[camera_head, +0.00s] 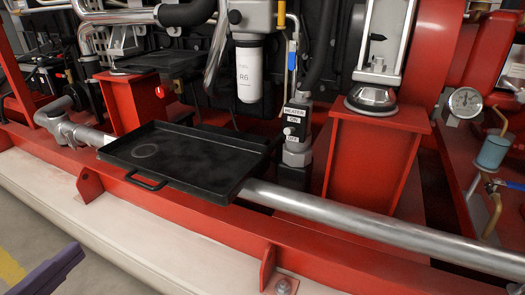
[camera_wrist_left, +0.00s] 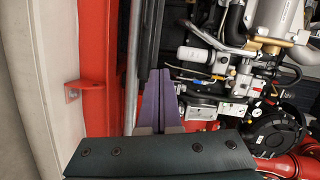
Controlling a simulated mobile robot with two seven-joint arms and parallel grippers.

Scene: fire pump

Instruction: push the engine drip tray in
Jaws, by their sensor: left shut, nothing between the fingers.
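The engine drip tray (camera_head: 180,172) is a shallow black rectangular pan with a raised rim. In the head view it sticks out toward me over the silver pipe, left of centre. Its black loop handle (camera_head: 146,181) is on the front edge. My left gripper (camera_head: 76,254) shows as a purple finger at the bottom left, in front of and below the tray and apart from it. In the left wrist view the purple fingers (camera_wrist_left: 158,88) are together and hold nothing. I cannot surely make out the tray there. My right gripper is not in view.
A long silver pipe (camera_head: 390,232) runs along the red base frame (camera_head: 235,229). A red pedestal (camera_head: 368,155) and the heater switch (camera_head: 293,122) stand right of the tray. A white fuel filter (camera_head: 248,72) hangs behind it. Floor space is free at the lower left.

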